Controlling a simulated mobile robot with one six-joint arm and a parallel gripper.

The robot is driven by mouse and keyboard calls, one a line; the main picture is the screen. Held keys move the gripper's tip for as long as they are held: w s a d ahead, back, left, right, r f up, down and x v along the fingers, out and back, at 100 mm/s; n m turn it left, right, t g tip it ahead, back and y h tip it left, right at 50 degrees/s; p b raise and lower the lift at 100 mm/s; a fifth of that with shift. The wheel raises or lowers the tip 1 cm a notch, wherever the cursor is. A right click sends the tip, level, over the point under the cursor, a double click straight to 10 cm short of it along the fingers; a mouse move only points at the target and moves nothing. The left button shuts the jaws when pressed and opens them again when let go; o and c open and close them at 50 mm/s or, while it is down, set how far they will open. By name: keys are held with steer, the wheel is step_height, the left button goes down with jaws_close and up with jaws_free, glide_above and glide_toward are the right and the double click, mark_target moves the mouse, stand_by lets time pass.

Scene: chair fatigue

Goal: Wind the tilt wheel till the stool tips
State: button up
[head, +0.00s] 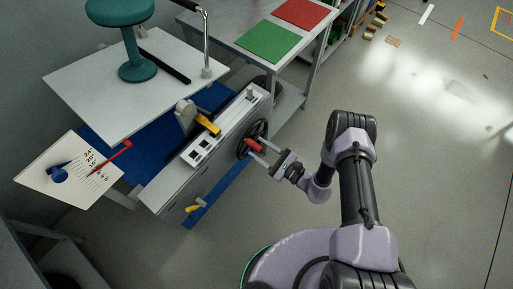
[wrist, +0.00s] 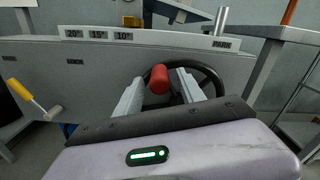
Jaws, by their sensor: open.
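The teal stool (head: 137,70) stands upright on the pale platform (head: 85,95) at the upper left; its top is cut off by the frame. The dark tilt wheel (head: 264,128) is on the side of the grey machine, with a red handle (head: 253,145) on it. The wheel (wrist: 212,80) and handle (wrist: 159,80) also show in the wrist view. My gripper (head: 258,153) is open at the wheel, its fingers on either side of the red handle. Whether the fingers touch the handle I cannot tell.
A scale board (head: 50,185) with a red pointer (head: 118,155) stands at the left. A yellow lever (head: 207,124) is on the machine's top, and a yellow-handled lever (head: 193,208) is on its side. A table with green (head: 268,41) and red mats stands behind. The floor at right is mostly clear.

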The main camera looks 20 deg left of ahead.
steer(key=shift+x, duration=0.85)
jaws_close()
stand_by(0.8)
